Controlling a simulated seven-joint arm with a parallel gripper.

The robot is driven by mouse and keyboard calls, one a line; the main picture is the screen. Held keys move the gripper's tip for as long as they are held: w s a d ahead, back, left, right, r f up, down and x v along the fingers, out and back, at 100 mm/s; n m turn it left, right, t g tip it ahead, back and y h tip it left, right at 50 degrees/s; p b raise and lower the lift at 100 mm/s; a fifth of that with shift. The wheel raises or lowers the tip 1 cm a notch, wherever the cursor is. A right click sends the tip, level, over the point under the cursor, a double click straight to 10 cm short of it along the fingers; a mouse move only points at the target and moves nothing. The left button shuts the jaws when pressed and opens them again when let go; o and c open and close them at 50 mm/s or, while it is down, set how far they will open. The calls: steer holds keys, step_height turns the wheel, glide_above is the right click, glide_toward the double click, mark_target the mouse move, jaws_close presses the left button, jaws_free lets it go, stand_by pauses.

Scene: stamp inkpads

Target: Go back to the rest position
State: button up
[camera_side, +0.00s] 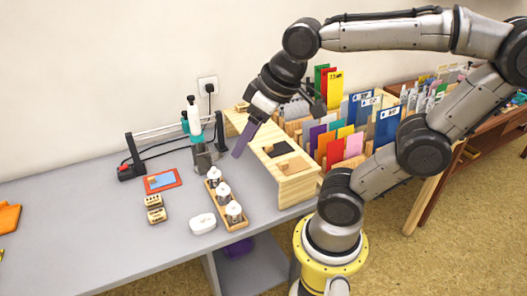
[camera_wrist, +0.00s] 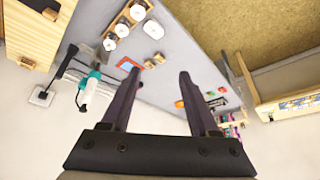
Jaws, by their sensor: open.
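My gripper (camera_side: 243,143) is raised above the grey table (camera_side: 90,210), near the left end of the wooden stand (camera_side: 293,166), which has dark pads in its top. In the wrist view its two dark purple fingers (camera_wrist: 157,75) are spread apart with nothing between them. In the side view the fingers overlap, and they appear clear of the table and the objects there.
A wooden rack (camera_side: 233,222) with several white-lidded jars, a white block (camera_side: 202,223), small wooden blocks (camera_side: 155,209) and a red-framed pad (camera_side: 162,181) lie on the table. A teal-and-white device (camera_side: 193,122) stands behind. Colored cards (camera_side: 352,145) fill the organizer at right.

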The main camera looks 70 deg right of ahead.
steer(key=shift+n, duration=0.3)
steer(key=s+f, duration=0.2)
steer(key=s, duration=0.1)
steer(key=shift+s+a+f, duration=0.15)
steer(key=shift+s+f, duration=0.1)
